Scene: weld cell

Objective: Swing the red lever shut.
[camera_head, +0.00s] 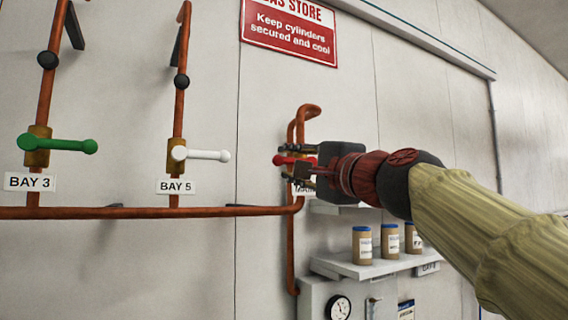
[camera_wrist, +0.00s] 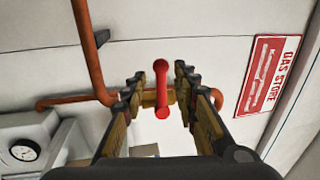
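The red lever (camera_head: 284,160) sits on a copper pipe by a partly hidden "MAIN" label and points sideways, much like the other levers. In the wrist view the red lever (camera_wrist: 161,90) shows end to end, its round knob at the top. My gripper (camera_head: 290,161) is at the lever from the right, with one finger above it and one below. In the wrist view my gripper (camera_wrist: 158,84) is open, with the lever between its fingers and a gap on both sides. The lever's valve body is mostly hidden by my gripper in the head view.
A green lever (camera_head: 56,144) at Bay 3 and a white lever (camera_head: 200,154) at Bay 5 stand to the left. A copper pipe (camera_head: 120,212) runs below them. A shelf (camera_head: 358,268) with jars and a gauge (camera_head: 339,308) are below my arm.

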